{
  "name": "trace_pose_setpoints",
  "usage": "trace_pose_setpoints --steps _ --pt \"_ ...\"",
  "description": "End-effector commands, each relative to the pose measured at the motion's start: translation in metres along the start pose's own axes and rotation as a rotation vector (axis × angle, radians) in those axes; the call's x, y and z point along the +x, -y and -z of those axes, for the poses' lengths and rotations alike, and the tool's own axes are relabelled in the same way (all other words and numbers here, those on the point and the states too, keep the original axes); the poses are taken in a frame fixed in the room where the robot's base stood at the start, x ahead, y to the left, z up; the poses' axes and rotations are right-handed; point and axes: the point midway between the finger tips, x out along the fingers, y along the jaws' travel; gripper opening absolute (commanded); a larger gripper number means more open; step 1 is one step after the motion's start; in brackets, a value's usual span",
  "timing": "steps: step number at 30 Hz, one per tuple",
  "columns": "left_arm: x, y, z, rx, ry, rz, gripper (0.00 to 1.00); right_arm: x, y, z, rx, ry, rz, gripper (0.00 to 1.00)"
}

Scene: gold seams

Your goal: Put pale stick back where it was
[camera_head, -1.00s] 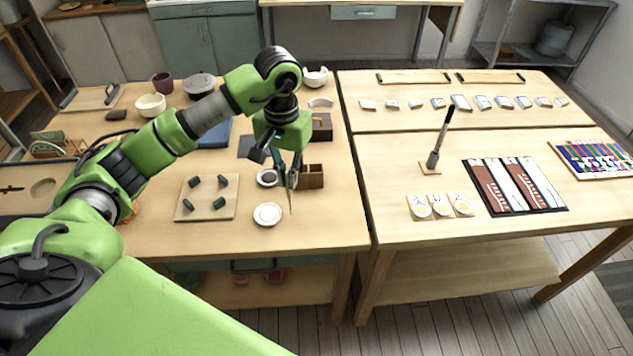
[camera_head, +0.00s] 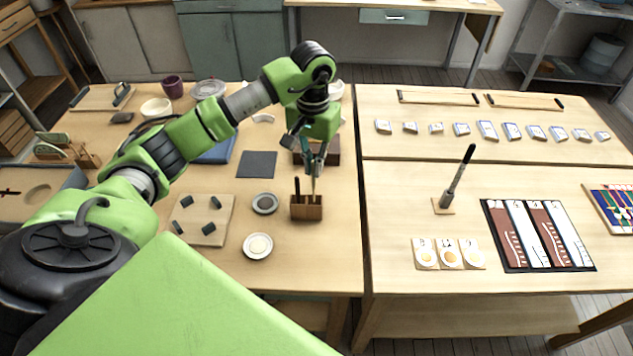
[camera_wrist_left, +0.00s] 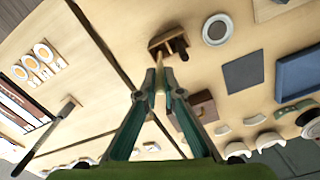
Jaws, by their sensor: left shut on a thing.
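The pale stick (camera_head: 314,186) is a thin light rod pointing down from my left gripper (camera_head: 315,168), which is shut on it. In the left wrist view the pale stick (camera_wrist_left: 160,60) shows just beyond the closed fingertips (camera_wrist_left: 155,78). Its lower end is at the small wooden holder (camera_head: 307,212), on the holder's right side. I cannot tell whether the tip is inside a slot or just above it. A dark stick (camera_head: 297,186) stands upright at the holder's left. The holder also shows in the left wrist view (camera_wrist_left: 165,40). My right gripper is not in view.
A dark dish (camera_head: 265,204) and a white dish (camera_head: 257,246) stand left of the holder. A brown box (camera_head: 331,150) is behind it, and a dark square mat (camera_head: 257,165) lies to the back left. The second table (camera_head: 400,210) begins to the right.

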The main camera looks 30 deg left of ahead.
Motion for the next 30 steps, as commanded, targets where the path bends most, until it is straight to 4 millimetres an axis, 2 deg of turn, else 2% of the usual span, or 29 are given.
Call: trace_pose_setpoints --steps 3,6,10,13,17,25,26,27,30 --pt "0.013 -0.001 0.000 0.000 0.001 -0.001 0.00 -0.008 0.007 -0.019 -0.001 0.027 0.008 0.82" --pt "0.020 -0.001 0.000 0.001 0.002 -0.001 0.00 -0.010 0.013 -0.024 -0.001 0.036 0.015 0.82" --pt "0.035 -0.001 -0.001 0.000 0.004 0.000 0.00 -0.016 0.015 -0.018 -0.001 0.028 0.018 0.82" --pt "0.049 -0.001 -0.001 0.000 0.003 -0.001 0.00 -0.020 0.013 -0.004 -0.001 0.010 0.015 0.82" --pt "0.055 0.000 0.001 0.001 -0.003 0.000 0.00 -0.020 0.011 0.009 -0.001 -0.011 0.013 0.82" --pt "0.059 0.000 0.001 0.001 -0.002 0.000 0.00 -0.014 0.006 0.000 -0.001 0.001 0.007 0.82" --pt "0.057 -0.001 0.001 0.001 -0.002 0.000 0.15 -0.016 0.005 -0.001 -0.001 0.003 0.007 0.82" --pt "0.057 -0.001 0.001 0.001 -0.002 0.000 0.24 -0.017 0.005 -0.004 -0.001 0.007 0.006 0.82" --pt "0.057 -0.001 0.000 0.001 -0.002 0.000 0.24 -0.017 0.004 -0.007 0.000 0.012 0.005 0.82"
